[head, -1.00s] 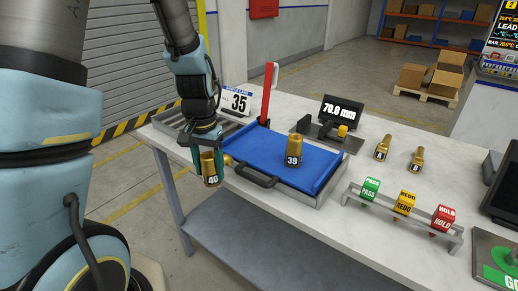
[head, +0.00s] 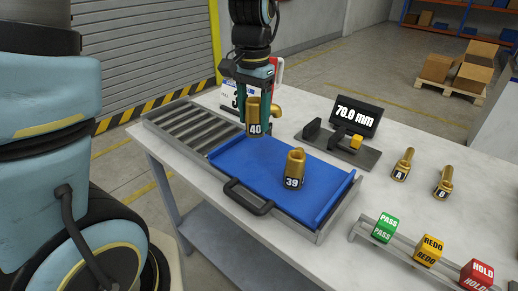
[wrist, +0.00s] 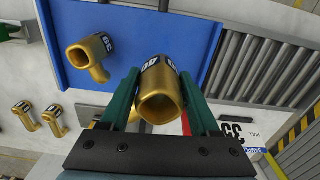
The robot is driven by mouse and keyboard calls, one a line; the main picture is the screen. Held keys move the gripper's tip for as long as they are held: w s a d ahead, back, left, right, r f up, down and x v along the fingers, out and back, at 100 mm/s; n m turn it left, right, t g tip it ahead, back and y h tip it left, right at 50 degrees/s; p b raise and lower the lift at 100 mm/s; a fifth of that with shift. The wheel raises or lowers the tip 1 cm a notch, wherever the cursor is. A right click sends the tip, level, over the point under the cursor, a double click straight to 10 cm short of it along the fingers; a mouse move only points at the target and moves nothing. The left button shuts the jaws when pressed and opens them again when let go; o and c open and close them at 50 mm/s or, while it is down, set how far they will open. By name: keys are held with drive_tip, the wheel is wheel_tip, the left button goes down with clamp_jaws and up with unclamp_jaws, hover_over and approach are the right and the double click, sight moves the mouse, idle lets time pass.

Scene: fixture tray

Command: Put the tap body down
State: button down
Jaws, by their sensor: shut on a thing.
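My gripper (head: 258,108) is shut on the brass tap body marked 40 (head: 254,122), held upright with its spout toward the right. It appears above the far left part of the blue fixture tray (head: 240,165); the exact height is hard to tell. In the wrist view, the tap body 40 (wrist: 160,88) sits between the green fingers, over the tray's edge. A second brass tap body marked 39 (head: 294,170) stands on the tray, to the right of and nearer than the held one. It also shows in the wrist view (wrist: 88,52).
A roller track (head: 185,128) adjoins the tray's left side. A black handle (head: 248,197) is at the tray's front. A gauge with a 70.0 mm display (head: 354,115) stands behind right. Brass pieces A (head: 402,166) and B (head: 443,183) and the PASS, REDO and HOLD blocks (head: 428,250) are at right.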

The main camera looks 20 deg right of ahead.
drive_tip(key=shift+f+p, duration=0.95)
drive_tip(key=shift+f, duration=3.45)
drive_tip(key=shift+f, duration=0.1)
drive_tip(key=shift+c, duration=0.6)
unclamp_jaws()
wheel_tip(320, 180, up, 12)
drive_tip(key=b, duration=0.2)
drive_tip(key=a+f+n, duration=0.2)
drive_tip(key=a+n, duration=0.1)
drive_tip(key=a, duration=0.5)
drive_tip(key=w+a+f+n+t, duration=0.1)
drive_tip(key=a+n, duration=0.3)
drive_tip(key=a, duration=0.4)
drive_tip(key=a+f+n, duration=0.2)
drive_tip(key=a+n, duration=0.1)
drive_tip(key=a, duration=0.6)
drive_tip(key=shift+w+f+t, duration=0.15)
drive_tip(key=shift+f+t, duration=0.15)
drive_tip(key=shift+f, duration=0.1)
